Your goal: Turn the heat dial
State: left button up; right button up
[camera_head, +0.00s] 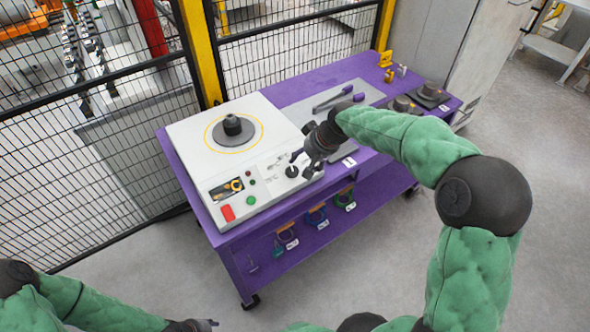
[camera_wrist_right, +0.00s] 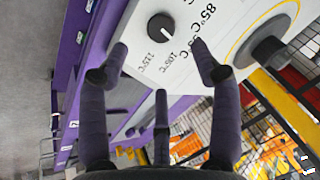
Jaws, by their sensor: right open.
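The heat dial is a round black knob with a white pointer line. It sits on the sloped front panel of the white heater unit (camera_head: 235,165) in the head view (camera_head: 291,171) and near the top of the right wrist view (camera_wrist_right: 161,27). Temperature labels, among them 85°C and 115°C, surround it. My right gripper (camera_head: 308,163) is close to the dial in the head view. In the wrist view its fingers (camera_wrist_right: 158,47) are open and spread, with the dial beyond the tips; contact is not visible. My left gripper (camera_head: 208,324) is at the bottom edge, mostly cut off.
The heater stands on a purple table (camera_head: 228,243). Purple-handled tools (camera_head: 335,99) lie behind my right arm. A mesh fence (camera_head: 130,130) stands behind.

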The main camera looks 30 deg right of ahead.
aim_at(294, 171)
jog(key=b+x, duration=0.2)
jog(key=x, duration=0.7)
jog(key=shift+w+a+f+b, duration=0.1)
jog(key=shift+w+f+b, duration=0.05)
jog(key=shift+f+b, duration=0.2)
jog(key=shift+c, duration=0.3)
